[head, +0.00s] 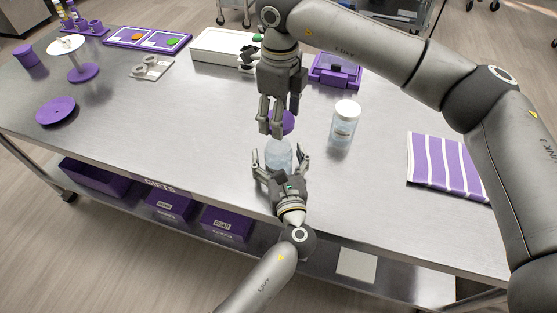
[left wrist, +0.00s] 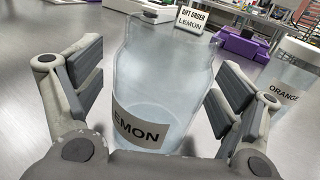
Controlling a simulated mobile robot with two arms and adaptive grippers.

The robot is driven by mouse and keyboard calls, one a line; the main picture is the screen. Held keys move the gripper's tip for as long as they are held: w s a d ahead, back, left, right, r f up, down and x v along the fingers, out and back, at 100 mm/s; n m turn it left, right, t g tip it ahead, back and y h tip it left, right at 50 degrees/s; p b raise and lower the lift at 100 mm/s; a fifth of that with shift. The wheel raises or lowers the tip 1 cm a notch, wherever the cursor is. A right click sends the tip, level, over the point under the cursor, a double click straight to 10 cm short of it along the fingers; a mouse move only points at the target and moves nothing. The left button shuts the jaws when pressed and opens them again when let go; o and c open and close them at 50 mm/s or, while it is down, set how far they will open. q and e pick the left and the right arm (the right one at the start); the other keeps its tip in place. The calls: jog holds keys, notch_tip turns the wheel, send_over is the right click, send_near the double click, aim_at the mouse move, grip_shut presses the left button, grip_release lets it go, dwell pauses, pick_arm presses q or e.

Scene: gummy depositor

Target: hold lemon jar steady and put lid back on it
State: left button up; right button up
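The clear lemon jar (head: 279,154) stands upright on the steel table, and its LEMON label shows in the left wrist view (left wrist: 150,95). My right gripper (head: 270,130) points down just above and behind the jar. A round purple piece (head: 288,122) shows behind its fingers; I cannot tell whether it is a lid or whether it is held.
A white-lidded jar (head: 344,122), labelled ORANGE in the left wrist view (left wrist: 285,85), stands right of the lemon jar. A striped purple cloth (head: 445,165) lies at the right. A GIFT ORDER LEMON card (left wrist: 191,20) stands behind.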

pick_arm(q)
jog(key=c, duration=1.5)
pick_arm(e)
send_over(279, 158)
jog(key=w, duration=0.3)
jog(key=shift+f, duration=2.5)
jog(key=shift+f, duration=0.1)
jog(key=shift+f, duration=0.75)
jog(key=shift+f, duration=0.6)
